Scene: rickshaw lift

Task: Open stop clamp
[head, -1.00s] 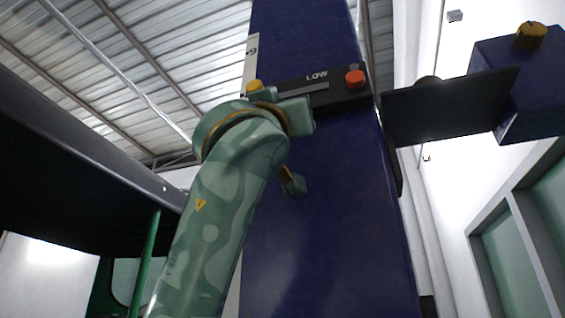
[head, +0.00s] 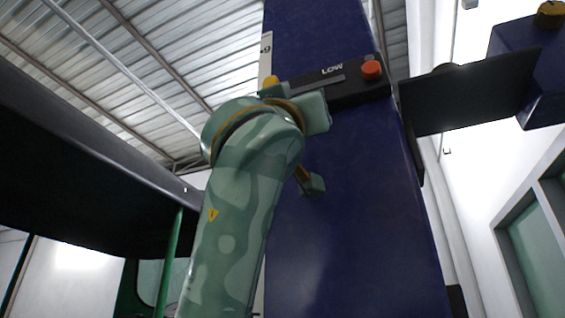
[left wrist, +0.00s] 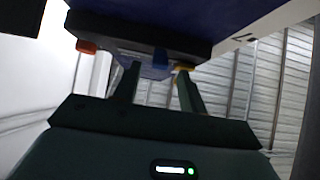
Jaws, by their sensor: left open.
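A black clamp bar (head: 352,94) marked LOW crosses the blue post (head: 345,230). It has an orange-red knob (head: 371,70) at its right end and a yellow knob (head: 271,82) towards its left. My right gripper is out of view.
A black plate (head: 468,90) juts right from the post to a blue box (head: 530,75) with a yellow knob (head: 551,14). A dark canopy (head: 80,160) with a green pole (head: 170,265) stands at the left.

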